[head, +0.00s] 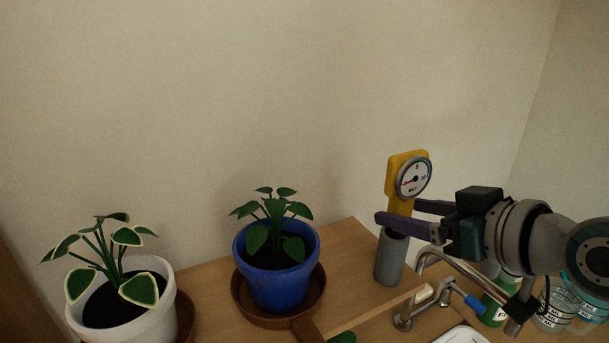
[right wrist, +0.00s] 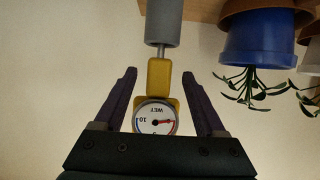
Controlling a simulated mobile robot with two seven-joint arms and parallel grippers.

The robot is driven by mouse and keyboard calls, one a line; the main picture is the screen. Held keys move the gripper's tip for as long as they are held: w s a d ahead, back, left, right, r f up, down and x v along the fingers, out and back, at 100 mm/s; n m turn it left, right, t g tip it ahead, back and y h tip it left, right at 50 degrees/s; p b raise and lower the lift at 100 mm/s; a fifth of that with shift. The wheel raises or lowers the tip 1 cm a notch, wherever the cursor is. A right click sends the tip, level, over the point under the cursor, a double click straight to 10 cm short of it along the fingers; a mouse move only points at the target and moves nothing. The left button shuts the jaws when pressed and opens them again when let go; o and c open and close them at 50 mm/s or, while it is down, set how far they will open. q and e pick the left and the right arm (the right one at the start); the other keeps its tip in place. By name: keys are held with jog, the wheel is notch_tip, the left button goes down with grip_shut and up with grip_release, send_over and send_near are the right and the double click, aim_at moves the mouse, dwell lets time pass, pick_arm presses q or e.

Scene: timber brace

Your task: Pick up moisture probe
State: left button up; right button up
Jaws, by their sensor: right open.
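The moisture probe (head: 401,182) is yellow with a round white dial. It stands upright in a grey cylindrical holder (head: 388,262) on the wooden surface. My right gripper (head: 397,214) comes in from the right, open, with its fingers at the probe's yellow body below the dial. In the right wrist view the probe (right wrist: 158,80) lies between the two open fingers of the right gripper (right wrist: 158,82), with a gap on each side. Its metal rod runs into the grey holder (right wrist: 163,22). My left gripper is not in view.
A blue pot (head: 275,268) with a plant stands in a brown saucer left of the holder. A white pot (head: 130,310) with a variegated plant is farther left.

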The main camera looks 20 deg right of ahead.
jog(key=shift+x, duration=2.75)
jog(key=shift+f, duration=0.1)
jog(key=shift+d, duration=0.1)
grip_shut()
